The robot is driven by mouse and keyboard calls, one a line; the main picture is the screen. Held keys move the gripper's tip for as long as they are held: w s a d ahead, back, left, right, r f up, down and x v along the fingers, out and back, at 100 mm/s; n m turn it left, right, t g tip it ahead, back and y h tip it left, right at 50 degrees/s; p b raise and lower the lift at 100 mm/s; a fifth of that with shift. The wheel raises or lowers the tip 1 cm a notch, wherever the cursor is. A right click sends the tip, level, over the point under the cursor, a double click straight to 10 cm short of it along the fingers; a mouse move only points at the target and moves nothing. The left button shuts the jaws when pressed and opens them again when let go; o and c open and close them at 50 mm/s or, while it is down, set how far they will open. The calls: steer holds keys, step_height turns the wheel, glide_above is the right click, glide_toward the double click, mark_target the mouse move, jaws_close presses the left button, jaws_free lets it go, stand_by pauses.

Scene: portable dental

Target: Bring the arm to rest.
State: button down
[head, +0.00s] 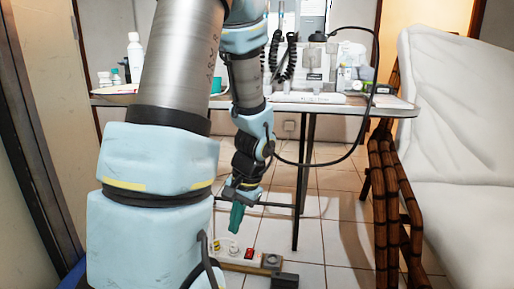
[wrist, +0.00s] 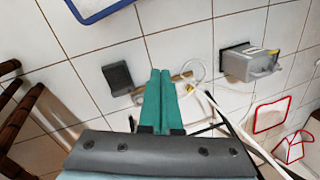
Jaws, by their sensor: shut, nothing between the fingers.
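My gripper (head: 236,217) has teal fingers and hangs pointing down in front of the table, above the tiled floor. In the wrist view the two fingers (wrist: 160,75) lie side by side and touch, with nothing between them. My arm, with light blue covers, fills the left middle of the head view and hides part of the table. Below the fingers a power strip (head: 238,261) lies on the floor, apart from them as far as I can tell.
A table (head: 398,107) with dental equipment stands behind my gripper. A bamboo-framed chair (head: 386,205) with a white cushion (head: 450,130) stands at right. In the wrist view a grey box (wrist: 250,62) and a dark block (wrist: 117,78) are on the floor.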

steer(key=s+r+n+h+p, duration=0.1)
steer(key=r+n+p, duration=0.1)
steer(key=r+p, duration=1.8)
steer(key=s+a+r+n+t+h+p, duration=0.1)
steer(key=s+r+n+h+p, duration=0.1)
steer(key=r+p, duration=1.9)
step_height(320, 180, up, 7)
steer(key=shift+r+n, duration=0.1)
steer(key=shift+n, duration=0.2)
steer(key=shift+s+a, duration=0.1)
